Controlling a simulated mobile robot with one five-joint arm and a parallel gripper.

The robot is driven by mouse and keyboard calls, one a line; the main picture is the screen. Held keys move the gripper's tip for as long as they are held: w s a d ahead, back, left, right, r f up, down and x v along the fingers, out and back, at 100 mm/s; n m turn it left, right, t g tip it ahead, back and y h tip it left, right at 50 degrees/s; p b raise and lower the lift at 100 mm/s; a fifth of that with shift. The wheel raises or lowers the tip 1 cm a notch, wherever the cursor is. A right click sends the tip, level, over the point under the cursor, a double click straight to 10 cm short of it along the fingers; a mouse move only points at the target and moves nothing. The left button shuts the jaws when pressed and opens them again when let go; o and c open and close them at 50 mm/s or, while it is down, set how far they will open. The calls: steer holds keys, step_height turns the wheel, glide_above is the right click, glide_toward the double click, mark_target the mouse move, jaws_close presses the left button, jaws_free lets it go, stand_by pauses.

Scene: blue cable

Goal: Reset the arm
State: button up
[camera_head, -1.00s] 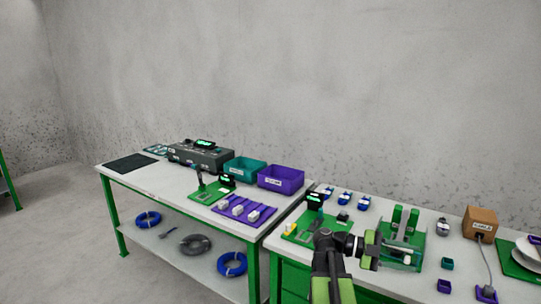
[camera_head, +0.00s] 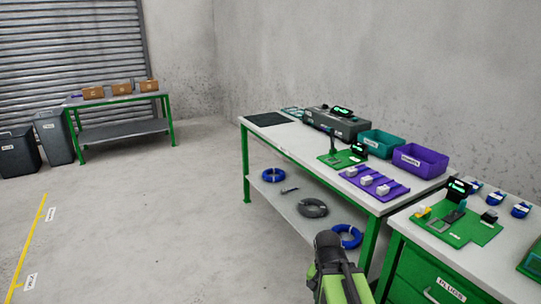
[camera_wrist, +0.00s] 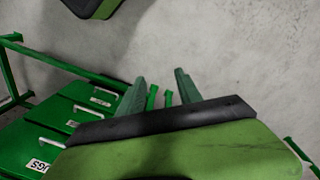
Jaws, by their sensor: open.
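My gripper shows in the wrist view (camera_wrist: 160,90), with its two green fingers apart and nothing between them. Beyond the fingers lie grey floor and green bench frame parts. In the head view my green and black arm reaches up from the bottom edge, in front of the benches, and my gripper's fingers do not show there.
The bench carries a dark machine (camera_head: 336,123), a teal bin (camera_head: 381,143), a purple bin (camera_head: 419,160) and a purple tray (camera_head: 374,184). A green drawer cabinet (camera_head: 425,283) stands at the right. Bins (camera_head: 54,137) and another table (camera_head: 115,101) stand far left. The floor at left is clear.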

step_height(320, 180, up, 22)
steer(key=a+n+y+p, duration=0.1)
steer(key=n+p, duration=0.4)
steer(key=p, duration=1.6)
steer(key=shift+w+a+f+n+p, duration=0.25)
steer(key=shift+w+a+n+p, duration=0.05)
steer(key=shift+a, duration=0.1)
